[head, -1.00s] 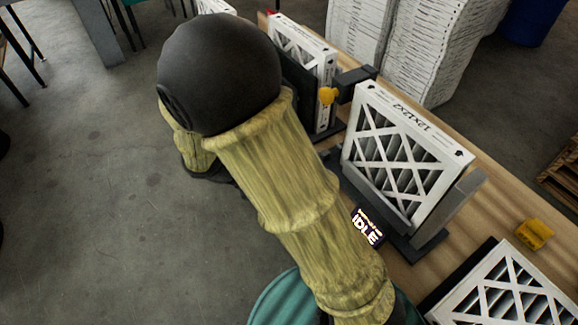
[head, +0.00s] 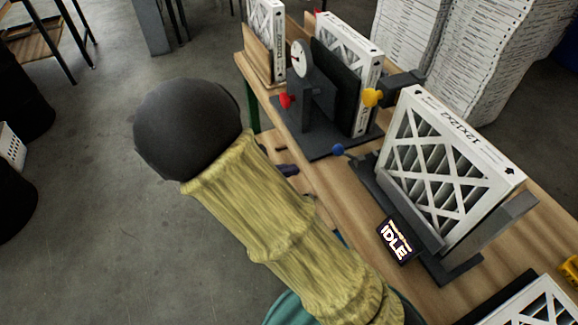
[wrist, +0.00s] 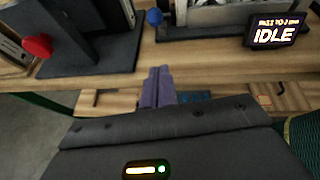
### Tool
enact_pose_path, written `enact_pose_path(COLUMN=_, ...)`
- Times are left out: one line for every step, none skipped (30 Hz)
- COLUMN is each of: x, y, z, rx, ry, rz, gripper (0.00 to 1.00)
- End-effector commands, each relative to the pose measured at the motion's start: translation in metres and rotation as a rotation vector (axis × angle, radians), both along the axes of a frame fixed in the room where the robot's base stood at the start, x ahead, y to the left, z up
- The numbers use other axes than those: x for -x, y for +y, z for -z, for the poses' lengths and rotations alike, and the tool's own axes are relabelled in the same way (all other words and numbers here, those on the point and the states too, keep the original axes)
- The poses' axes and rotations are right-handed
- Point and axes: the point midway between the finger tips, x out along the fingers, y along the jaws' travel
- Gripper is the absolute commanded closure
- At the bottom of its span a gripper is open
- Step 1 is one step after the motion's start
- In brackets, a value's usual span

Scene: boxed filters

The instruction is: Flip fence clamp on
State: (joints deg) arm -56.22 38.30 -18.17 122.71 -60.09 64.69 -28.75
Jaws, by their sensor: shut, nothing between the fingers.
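A boxed filter (head: 447,165) stands upright in a dark grey fixture (head: 375,185) with a display (head: 396,240) reading IDLE. A blue-knobbed lever (head: 338,149) is at its left end; the knob also shows in the wrist view (wrist: 154,17). A yellow knob (head: 372,97) and a red knob (head: 286,100) belong to neighbouring hardware. I cannot tell which part is the fence clamp. My gripper (wrist: 157,72) is shut and empty, its purple fingers just in front of the bench edge, below the blue knob in the wrist view. Its fingertips (head: 289,170) show small in the head view.
A second fixture with a gauge (head: 301,58) and a boxed filter (head: 348,60) stands further along the wooden bench (head: 315,176). Another filter (head: 538,308) lies front right. White stacks (head: 470,50) stand behind.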

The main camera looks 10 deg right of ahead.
Motion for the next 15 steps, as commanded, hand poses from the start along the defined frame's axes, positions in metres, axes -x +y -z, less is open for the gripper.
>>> enact_pose_path(x=-0.003, y=-0.009, z=0.003, rx=0.003, ry=0.001, rz=0.004, gripper=1.00)
enact_pose_path(x=-0.005, y=-0.013, z=0.005, rx=0.003, ry=0.002, rz=0.004, gripper=1.00)
enact_pose_path(x=-0.008, y=-0.019, z=0.008, rx=0.004, ry=0.003, rz=0.005, gripper=1.00)
enact_pose_path(x=-0.009, y=-0.024, z=0.010, rx=0.004, ry=0.002, rz=0.004, gripper=1.00)
enact_pose_path(x=-0.012, y=-0.028, z=0.012, rx=0.002, ry=0.001, rz=0.005, gripper=1.00)
enact_pose_path(x=-0.015, y=-0.034, z=0.015, rx=0.003, ry=0.002, rz=0.004, gripper=1.00)
enact_pose_path(x=-0.017, y=-0.038, z=0.017, rx=0.002, ry=0.002, rz=0.004, gripper=1.00)
enact_pose_path(x=-0.018, y=-0.043, z=0.019, rx=0.003, ry=0.002, rz=0.005, gripper=1.00)
enact_pose_path(x=-0.021, y=-0.049, z=0.022, rx=0.002, ry=0.002, rz=0.004, gripper=1.00)
enact_pose_path(x=-0.023, y=-0.053, z=0.024, rx=0.002, ry=0.002, rz=0.004, gripper=1.00)
enact_pose_path(x=-0.025, y=-0.058, z=0.026, rx=0.003, ry=0.002, rz=0.004, gripper=1.00)
enact_pose_path(x=-0.027, y=-0.064, z=0.029, rx=0.002, ry=0.003, rz=0.005, gripper=1.00)
enact_pose_path(x=-0.030, y=-0.068, z=0.026, rx=0.001, ry=0.001, rz=0.005, gripper=1.00)
enact_pose_path(x=-0.032, y=-0.072, z=0.023, rx=0.000, ry=0.000, rz=0.004, gripper=1.00)
enact_pose_path(x=-0.035, y=-0.077, z=0.020, rx=-0.001, ry=0.000, rz=0.004, gripper=1.00)
